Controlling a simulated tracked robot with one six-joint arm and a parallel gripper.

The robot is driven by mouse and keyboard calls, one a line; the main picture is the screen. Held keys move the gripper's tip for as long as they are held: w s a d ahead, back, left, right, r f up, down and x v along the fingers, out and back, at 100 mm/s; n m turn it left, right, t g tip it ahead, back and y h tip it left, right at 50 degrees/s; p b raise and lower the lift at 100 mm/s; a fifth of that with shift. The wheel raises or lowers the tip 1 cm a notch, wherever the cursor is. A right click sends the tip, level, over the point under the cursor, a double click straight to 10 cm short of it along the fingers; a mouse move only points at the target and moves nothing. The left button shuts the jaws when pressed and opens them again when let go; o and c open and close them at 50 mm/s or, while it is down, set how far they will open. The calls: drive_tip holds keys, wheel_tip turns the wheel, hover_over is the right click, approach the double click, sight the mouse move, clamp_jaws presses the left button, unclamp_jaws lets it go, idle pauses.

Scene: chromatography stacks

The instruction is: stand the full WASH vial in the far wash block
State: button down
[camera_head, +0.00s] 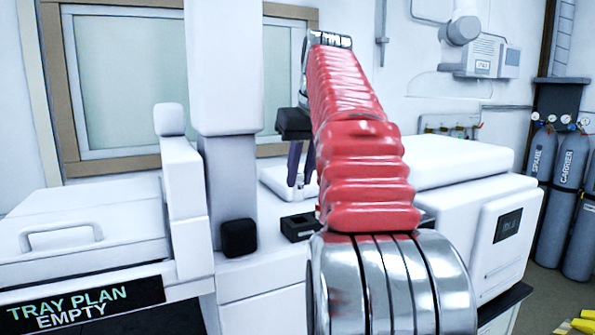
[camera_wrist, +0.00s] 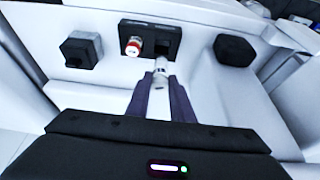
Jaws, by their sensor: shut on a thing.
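My gripper (camera_wrist: 160,82) is shut on a pale vial (camera_wrist: 160,66) with a whitish top, held between its two purple-grey fingers. A black two-socket block (camera_wrist: 148,24) lies just beyond the fingertips. A red-and-white capped vial (camera_wrist: 133,47) stands in its left socket. The right socket looks dark and empty, and the held vial is just in front of it; I cannot tell whether they touch. In the head view my gripper (camera_head: 300,178) points down above the white bench, behind a dark block (camera_head: 299,227). No WASH lettering is readable on vial or block.
Black blocks stand left (camera_wrist: 82,50) and right (camera_wrist: 234,50) of the two-socket block. In the head view a black block (camera_head: 238,238) sits by a white column (camera_head: 227,120). A tray sign (camera_head: 80,306) reads "TRAY PLAN EMPTY". A white instrument (camera_head: 480,225) stands right.

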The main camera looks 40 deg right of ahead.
sight(301, 190)
drive_tip(key=shift+f, duration=1.75)
drive_tip(key=shift+s+r, duration=0.1)
drive_tip(key=shift+s, duration=0.15)
drive_tip(key=shift+f, duration=2)
drive_tip(key=c, duration=1.5)
unclamp_jaws()
drive_tip(key=shift+o, duration=0.3)
drive_tip(key=o, duration=0.4)
drive_tip(key=shift+c, duration=0.2)
drive_tip(key=shift+r, duration=0.1)
